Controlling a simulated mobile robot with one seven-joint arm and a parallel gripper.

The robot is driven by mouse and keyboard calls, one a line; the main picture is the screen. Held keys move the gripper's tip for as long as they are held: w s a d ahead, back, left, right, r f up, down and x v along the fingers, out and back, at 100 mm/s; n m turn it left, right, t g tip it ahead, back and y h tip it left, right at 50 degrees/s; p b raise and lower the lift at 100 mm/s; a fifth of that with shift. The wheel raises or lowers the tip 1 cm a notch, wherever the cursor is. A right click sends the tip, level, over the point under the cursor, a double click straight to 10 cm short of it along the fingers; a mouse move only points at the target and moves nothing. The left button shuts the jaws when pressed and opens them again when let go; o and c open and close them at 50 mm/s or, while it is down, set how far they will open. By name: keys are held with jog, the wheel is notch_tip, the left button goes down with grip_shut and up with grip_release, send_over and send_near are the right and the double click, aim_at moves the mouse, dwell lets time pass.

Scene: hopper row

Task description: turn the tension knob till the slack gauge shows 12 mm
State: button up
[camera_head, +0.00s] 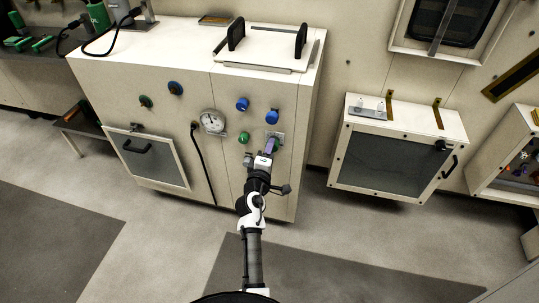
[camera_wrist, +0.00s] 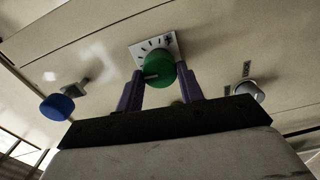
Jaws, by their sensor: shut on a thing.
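A green knob (camera_wrist: 160,70) sits on a white plate with black scale marks (camera_wrist: 148,46) in the wrist view; a pale line shows on the knob. My gripper (camera_wrist: 160,88) has its two purple fingers on either side of this knob and is shut on it. In the head view my gripper (camera_head: 271,147) is at the front of the white cabinet and hides the knob. A round white dial gauge (camera_head: 212,121) is on the same front, left of my gripper; its reading is too small to tell. I cannot read any label naming the tension knob.
Two blue knobs (camera_head: 242,104) and (camera_head: 272,117) and another green knob (camera_head: 245,137) are close to my gripper. A black cable (camera_head: 200,165) hangs below the gauge. A windowed box (camera_head: 395,150) stands to the right. The floor in front is clear.

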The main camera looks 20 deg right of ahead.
jog(key=shift+m+b, duration=0.35)
jog(key=shift+m, duration=0.25)
jog(key=shift+r, duration=0.1)
jog(key=o, duration=1)
jog(key=shift+s, duration=0.15)
